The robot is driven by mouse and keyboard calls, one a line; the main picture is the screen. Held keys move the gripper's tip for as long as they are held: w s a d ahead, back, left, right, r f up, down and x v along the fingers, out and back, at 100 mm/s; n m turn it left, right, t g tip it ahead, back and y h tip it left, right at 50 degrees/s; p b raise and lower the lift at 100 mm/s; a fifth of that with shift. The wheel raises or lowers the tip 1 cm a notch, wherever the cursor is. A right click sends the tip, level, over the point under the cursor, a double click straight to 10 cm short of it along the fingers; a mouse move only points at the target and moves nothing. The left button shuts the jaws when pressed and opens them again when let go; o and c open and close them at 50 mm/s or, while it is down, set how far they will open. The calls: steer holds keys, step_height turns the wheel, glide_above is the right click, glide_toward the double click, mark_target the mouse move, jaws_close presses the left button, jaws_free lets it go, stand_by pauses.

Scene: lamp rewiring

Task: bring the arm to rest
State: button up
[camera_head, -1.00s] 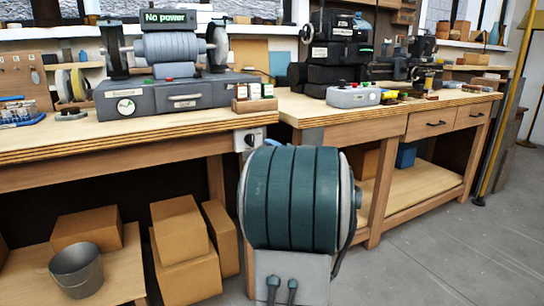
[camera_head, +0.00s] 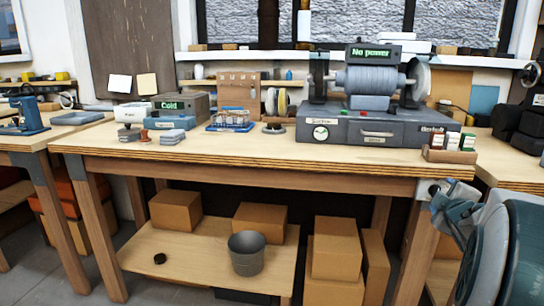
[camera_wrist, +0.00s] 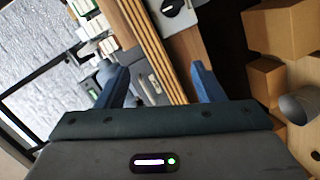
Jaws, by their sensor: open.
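My gripper (camera_wrist: 158,84) shows in the wrist view with its two blue fingers spread wide apart and nothing between them. The bench's front edge and the grey machine base lie beyond the fingers, in a tilted view. In the head view my arm fills the lower right corner, in front of the right end of the middle workbench (camera_head: 250,158). A switch box with a dark knob (camera_wrist: 178,8) is at the top of the wrist view, apart from the fingers.
A grey winding machine (camera_head: 385,130) with a "No power" sign stands on the bench. A box reading "Cold" (camera_head: 181,104) stands left of it. Cardboard boxes (camera_head: 335,250) and a grey bucket (camera_head: 246,254) are on and around the lower shelf. Another bench stands at left.

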steer(key=s+a+r+m+g+y+p, duration=0.2)
steer(key=s+a+r+m+g+p, duration=0.1)
steer(key=s+a+p, duration=0.4)
steer(key=s+a+r+m+g+y+p, duration=0.2)
steer(key=s+a+r+g+p, duration=0.3)
steer(key=s+a+p, duration=0.3)
steer(key=s+a+r+m+g+y+p, duration=0.2)
steer(key=s+a+r+m+g+p, duration=0.2)
steer(key=a+p, duration=0.8)
steer(key=s+a+r, duration=0.2)
steer(key=s+a, duration=0.2)
steer(key=shift+s+a+r+m, duration=0.15)
steer(key=shift+s+a+m, duration=0.1)
steer(key=shift+m, duration=0.15)
steer(key=shift+d, duration=0.1)
